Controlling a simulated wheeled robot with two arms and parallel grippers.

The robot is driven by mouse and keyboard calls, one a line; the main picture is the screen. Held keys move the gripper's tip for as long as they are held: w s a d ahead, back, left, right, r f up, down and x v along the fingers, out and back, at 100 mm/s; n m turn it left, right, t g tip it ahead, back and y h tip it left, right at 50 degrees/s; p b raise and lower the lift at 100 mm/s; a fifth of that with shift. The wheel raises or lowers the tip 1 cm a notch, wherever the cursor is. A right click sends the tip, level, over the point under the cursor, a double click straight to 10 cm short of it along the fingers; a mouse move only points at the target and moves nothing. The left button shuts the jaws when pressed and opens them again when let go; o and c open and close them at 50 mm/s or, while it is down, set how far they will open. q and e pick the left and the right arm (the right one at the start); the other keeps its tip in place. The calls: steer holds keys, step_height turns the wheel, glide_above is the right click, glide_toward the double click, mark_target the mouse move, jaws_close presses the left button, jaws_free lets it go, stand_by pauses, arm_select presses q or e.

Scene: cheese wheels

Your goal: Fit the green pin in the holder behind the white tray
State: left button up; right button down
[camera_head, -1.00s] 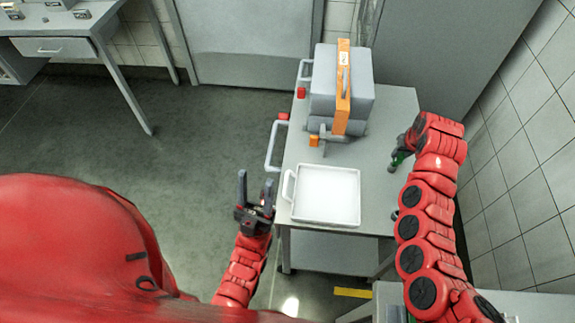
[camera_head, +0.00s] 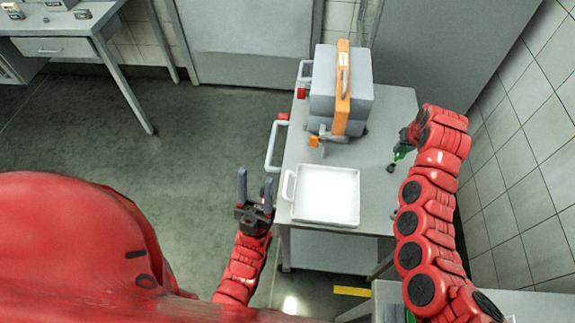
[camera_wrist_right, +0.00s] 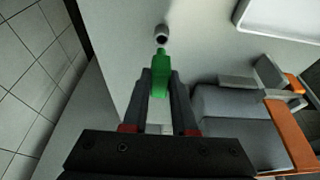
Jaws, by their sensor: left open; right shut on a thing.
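The green pin (camera_wrist_right: 157,73) is between the fingers of my right gripper (camera_wrist_right: 157,80), which is shut on it. It also shows in the head view (camera_head: 400,155), above the right part of the table. The holder (camera_wrist_right: 161,35) is a small round socket with a dark opening; in the head view (camera_head: 391,168) it is a small dark spot on the table. In the wrist view the pin's narrow tip points at the holder, just short of its rim. The white tray (camera_head: 327,222) lies empty at the table's front left. My left gripper (camera_head: 255,184) is open and empty, left of the tray.
A grey box-like machine (camera_head: 325,95) with an orange strap (camera_head: 342,85) stands at the back of the grey table (camera_head: 378,215). A white handle (camera_head: 272,148) sticks out from the table's left side. A tiled wall (camera_head: 530,170) is right of my right arm.

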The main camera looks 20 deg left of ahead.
steer(key=shift+r, duration=1.5)
